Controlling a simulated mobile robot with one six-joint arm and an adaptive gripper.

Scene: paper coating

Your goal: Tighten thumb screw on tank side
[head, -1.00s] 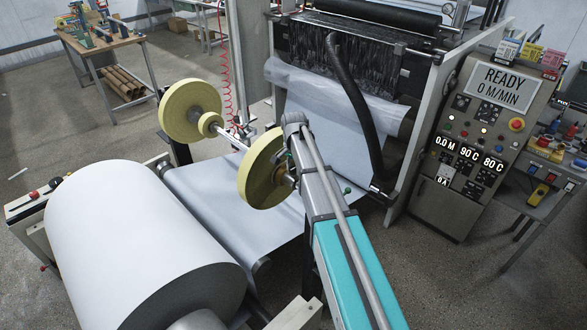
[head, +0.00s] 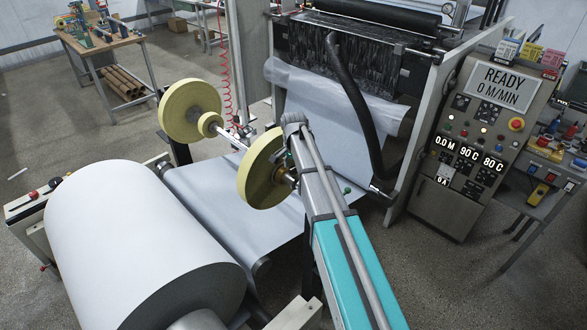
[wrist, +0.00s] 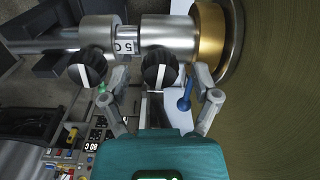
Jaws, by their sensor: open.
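In the wrist view two round black thumb screws with a pale bar across each show on metal collars of a horizontal shaft. One thumb screw (wrist: 160,70) is on the right collar (wrist: 168,33), and the other thumb screw (wrist: 87,69) is on the left collar (wrist: 101,33). My gripper (wrist: 157,82) is open and empty, with its fingers apart on either side of the right thumb screw. I cannot tell how deep the fingers reach around it. In the head view my arm hides the collars, the screws and most of the gripper.
A white scale (wrist: 126,42) lies between the collars. A brass ring (wrist: 209,40) and yellow disc (wrist: 280,90) stand close on the right. A blue lever (wrist: 185,97) is near the right finger. The head view shows the paper roll (head: 140,245) and control panel (head: 478,140).

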